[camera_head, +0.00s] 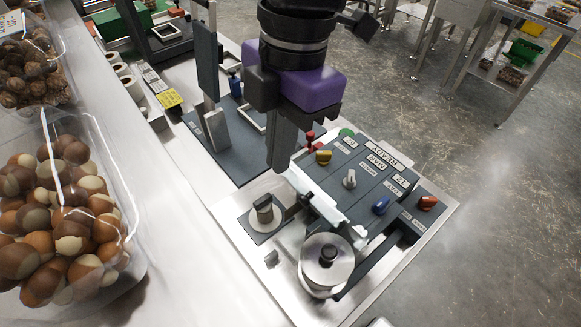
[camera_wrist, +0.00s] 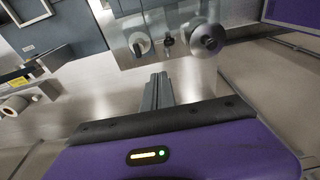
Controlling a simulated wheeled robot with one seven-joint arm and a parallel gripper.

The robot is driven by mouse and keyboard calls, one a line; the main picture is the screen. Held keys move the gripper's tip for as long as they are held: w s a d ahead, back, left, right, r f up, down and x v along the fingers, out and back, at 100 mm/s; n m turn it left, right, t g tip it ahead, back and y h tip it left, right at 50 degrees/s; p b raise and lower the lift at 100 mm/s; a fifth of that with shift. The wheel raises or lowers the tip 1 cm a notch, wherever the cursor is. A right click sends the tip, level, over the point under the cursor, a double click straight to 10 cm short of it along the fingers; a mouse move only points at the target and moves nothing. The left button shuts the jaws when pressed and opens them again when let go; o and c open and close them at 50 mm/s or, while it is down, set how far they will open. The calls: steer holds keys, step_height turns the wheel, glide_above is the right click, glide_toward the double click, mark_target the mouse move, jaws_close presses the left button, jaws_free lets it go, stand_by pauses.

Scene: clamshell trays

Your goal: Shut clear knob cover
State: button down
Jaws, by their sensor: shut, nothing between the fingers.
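The clear knob cover (camera_head: 322,197) looks like a pale, see-through strip standing raised along the front edge of the dark control panel in the head view. Its exact angle is hard to tell. A dark-handled knob (camera_head: 263,208) on a square plate lies to its left, uncovered as far as I can see. My gripper (camera_head: 278,165) points down with its fingers together and empty, just beyond the knob and close to the cover's upper left end. Contact cannot be told. In the wrist view my gripper (camera_wrist: 158,78) is shut below the knob row; I cannot make out the cover there.
The dark panel (camera_head: 365,185) carries yellow, white, blue and orange knobs. A round steel part (camera_head: 327,262) with a black knob stands near the front. A grey upright post (camera_head: 208,60) rises behind left.

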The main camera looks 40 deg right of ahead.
mark_target(316, 198)
step_height(316, 198, down, 7)
steer(key=d, duration=0.2)
steer(key=shift+d, duration=0.35)
steer(key=shift+w+r+p, duration=0.1)
steer(key=shift+r+p, duration=0.15)
steer(key=shift+p, duration=0.3)
